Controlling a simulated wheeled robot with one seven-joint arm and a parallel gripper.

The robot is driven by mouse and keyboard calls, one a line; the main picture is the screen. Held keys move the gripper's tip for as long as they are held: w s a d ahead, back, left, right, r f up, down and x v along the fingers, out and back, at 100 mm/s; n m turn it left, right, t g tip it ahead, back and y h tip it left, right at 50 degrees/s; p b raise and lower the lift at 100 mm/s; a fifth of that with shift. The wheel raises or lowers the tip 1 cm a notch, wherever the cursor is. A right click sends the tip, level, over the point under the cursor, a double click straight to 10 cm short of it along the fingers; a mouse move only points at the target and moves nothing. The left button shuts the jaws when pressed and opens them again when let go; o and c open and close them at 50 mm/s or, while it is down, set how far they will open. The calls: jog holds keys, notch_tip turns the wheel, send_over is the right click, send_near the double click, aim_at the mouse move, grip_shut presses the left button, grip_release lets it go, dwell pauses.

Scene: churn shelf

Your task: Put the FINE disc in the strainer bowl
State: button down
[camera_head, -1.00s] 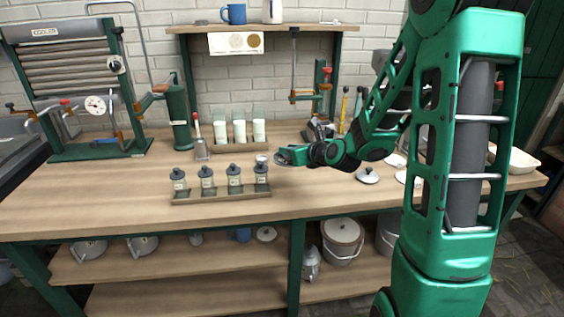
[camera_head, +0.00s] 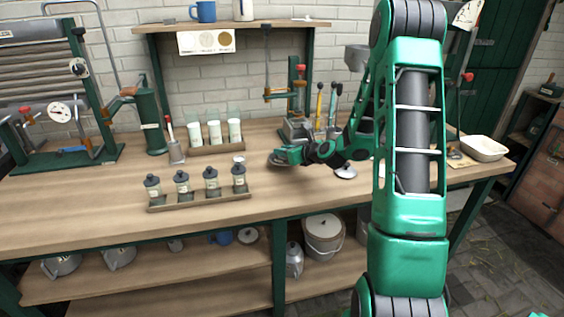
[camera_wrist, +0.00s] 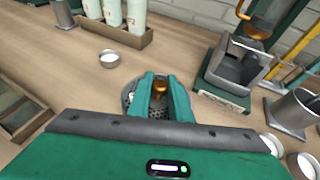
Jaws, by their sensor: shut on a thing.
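My gripper (camera_head: 283,157) is shut on a metal disc with a brass knob. In the wrist view the fingers (camera_wrist: 160,97) close around the knob (camera_wrist: 159,87), and the grey disc (camera_wrist: 128,96) spreads beneath them, with small holes between the fingers. No writing on it can be read, so I cannot tell its grade. In the head view the disc (camera_head: 275,162) is a thin grey edge under the gripper, over the bench. I cannot tell its height above the wood. A grey bowl-shaped vessel (camera_head: 356,57) stands behind my arm and is partly hidden; I cannot tell whether it is the strainer bowl.
A rack of several dark-capped bottles (camera_head: 200,201) and a small white cup (camera_head: 239,160) are left of my gripper. A press with a red handle (camera_head: 297,100) stands behind. A white basin (camera_head: 484,149) sits at the far right.

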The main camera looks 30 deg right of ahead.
jog(key=shift+f, duration=2)
jog(key=c, duration=1.6)
grip_release()
